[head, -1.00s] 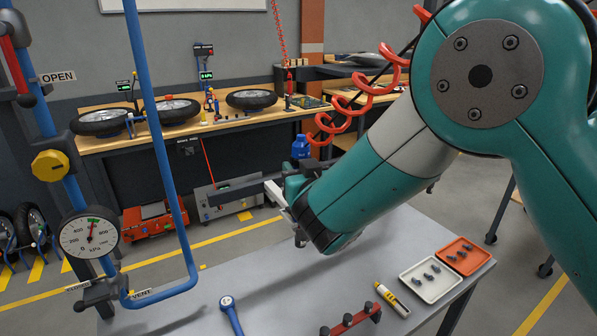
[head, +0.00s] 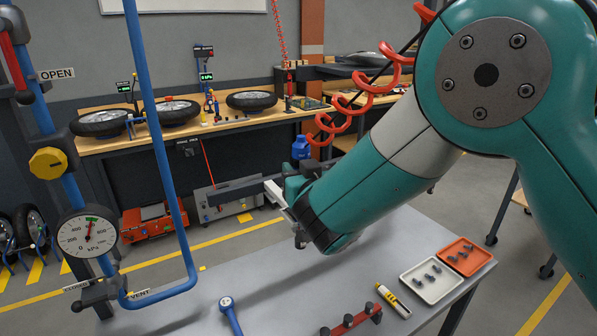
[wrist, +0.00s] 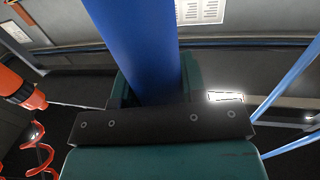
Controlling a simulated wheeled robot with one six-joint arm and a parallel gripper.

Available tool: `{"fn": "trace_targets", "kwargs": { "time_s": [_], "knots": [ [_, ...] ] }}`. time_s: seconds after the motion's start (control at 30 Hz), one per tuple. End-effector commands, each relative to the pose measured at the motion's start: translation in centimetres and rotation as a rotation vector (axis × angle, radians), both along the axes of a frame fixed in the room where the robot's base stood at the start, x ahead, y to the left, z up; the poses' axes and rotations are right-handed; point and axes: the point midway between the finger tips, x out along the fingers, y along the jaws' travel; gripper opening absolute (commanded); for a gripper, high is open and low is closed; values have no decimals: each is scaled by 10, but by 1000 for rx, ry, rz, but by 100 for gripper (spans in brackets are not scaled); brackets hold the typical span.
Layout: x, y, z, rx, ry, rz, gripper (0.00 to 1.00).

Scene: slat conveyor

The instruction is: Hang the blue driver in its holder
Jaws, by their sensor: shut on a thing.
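The blue driver (wrist: 137,45) shows in the wrist view as a thick blue cylinder, rising from between my teal jaws past the top edge. My gripper (wrist: 155,85) is shut on it. In the head view, my gripper (head: 292,195) is above the far edge of the grey table, partly hidden by my own arm. A blue shape (head: 301,148) shows just above it; I cannot tell whether it is the driver or a thing behind. I cannot pick out the driver's holder in either view.
The grey table (head: 260,270) carries a red rack (head: 350,322), a yellow marker (head: 393,300), a white tray (head: 417,294) and an orange tray (head: 468,268). A blue pipe (head: 160,150) with a gauge (head: 88,235) stands left. An orange tool (wrist: 22,92) is at the wrist view's left.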

Motion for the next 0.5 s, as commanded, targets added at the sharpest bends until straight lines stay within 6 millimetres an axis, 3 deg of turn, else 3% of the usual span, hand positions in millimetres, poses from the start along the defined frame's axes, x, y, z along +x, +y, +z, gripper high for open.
{"fn": "trace_targets", "kwargs": {
  "time_s": [0.5],
  "knots": [
    [0,0,-3,2,-4,0,2]
  ]
}}
